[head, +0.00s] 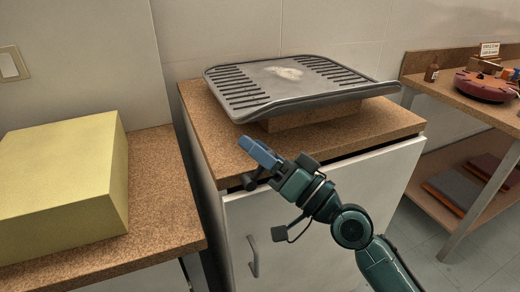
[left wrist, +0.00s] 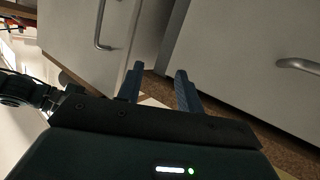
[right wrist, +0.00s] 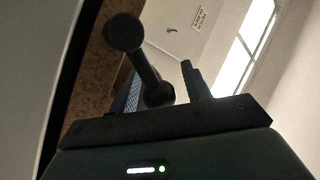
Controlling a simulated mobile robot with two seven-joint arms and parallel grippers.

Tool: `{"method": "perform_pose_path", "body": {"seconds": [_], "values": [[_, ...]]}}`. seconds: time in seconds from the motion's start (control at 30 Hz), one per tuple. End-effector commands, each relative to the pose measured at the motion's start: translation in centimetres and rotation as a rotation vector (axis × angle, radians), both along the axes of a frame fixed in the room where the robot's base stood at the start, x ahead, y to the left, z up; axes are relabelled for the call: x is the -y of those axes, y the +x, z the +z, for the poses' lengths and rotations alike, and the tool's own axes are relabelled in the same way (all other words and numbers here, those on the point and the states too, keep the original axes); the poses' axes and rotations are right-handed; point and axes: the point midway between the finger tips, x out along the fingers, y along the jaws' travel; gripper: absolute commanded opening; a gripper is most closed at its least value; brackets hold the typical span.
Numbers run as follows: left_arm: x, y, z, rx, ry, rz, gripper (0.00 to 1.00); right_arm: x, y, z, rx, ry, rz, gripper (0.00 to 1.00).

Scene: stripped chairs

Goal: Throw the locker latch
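The locker is the cabinet with a pale grey door (head: 315,215) under a speckled brown top. Its latch (head: 250,183) is a dark lever with a round end, at the door's upper left. In the right wrist view the latch (right wrist: 148,70) is a dark bar with a thick knob at each end. My right gripper (head: 257,153) is at the latch; in its wrist view its fingers (right wrist: 158,72) are apart with the bar's lower end between them. I cannot tell whether they touch it. My left gripper (left wrist: 157,75) is open and empty, facing cabinet fronts, outside the head view.
A ridged grey tray (head: 290,85) rests on a block on the locker top. A yellow box (head: 65,185) stands on the left counter (head: 165,200). A bar handle (head: 253,257) sits lower on the door. A shelf bench (head: 460,95) with small items is at right.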

Motion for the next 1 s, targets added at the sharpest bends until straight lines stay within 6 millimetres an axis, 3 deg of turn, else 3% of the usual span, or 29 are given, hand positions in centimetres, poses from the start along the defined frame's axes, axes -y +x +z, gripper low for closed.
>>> {"method": "perform_pose_path", "body": {"seconds": [0.3, 0.53, 0.73, 0.8, 1.0], "values": [[0.0, 0.0, -0.2, 0.000, 0.001, 0.000, 0.36, 0.2, -0.2, -0.3, 0.000, -0.002, 0.000, 0.50], [-0.3, -0.1, -1.1, 0.027, 0.014, 0.004, 0.36, 2.7, -2.5, -2.0, -0.001, -0.008, -0.001, 0.50], [0.5, -0.3, -4.0, 0.000, 0.067, -0.040, 0.36, 5.7, -5.5, -3.5, 0.000, -0.009, 0.001, 0.50], [1.3, 0.7, -4.7, 0.015, 0.093, -0.073, 0.36, 6.7, -6.3, -4.0, 0.000, -0.008, -0.001, 0.50], [2.1, 1.1, -6.8, 0.005, 0.139, -0.106, 0.36, 8.4, -8.0, -4.5, 0.000, -0.004, -0.001, 0.50]]}}
